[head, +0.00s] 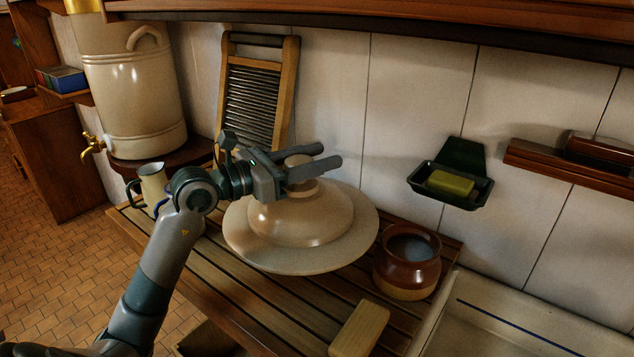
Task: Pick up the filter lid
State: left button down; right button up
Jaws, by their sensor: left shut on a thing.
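The filter lid (300,228) is a cream, domed ceramic lid with a wide flat rim and a knob on top. It sits on the slatted wooden draining board (240,300) in the middle of the head view. My left gripper (318,168) reaches in from the left and is shut on the lid's knob, with one finger on each side of it. The lid appears level, and I cannot tell whether it touches the board. My right gripper is not in view.
A brown pot (407,270) stands right of the lid, and a pale block (359,329) lies in front. A mug (154,186) is left, near the cream water filter (134,92). A washboard (258,95) leans behind. A sink (500,320) is at right.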

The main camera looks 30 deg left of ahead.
aim_at(316, 182)
pick_arm(q)
notch_tip(316, 182, up, 9)
jog(key=b, duration=0.1)
dwell(0.4)
jog(key=shift+f, duration=0.1)
dwell(0.3)
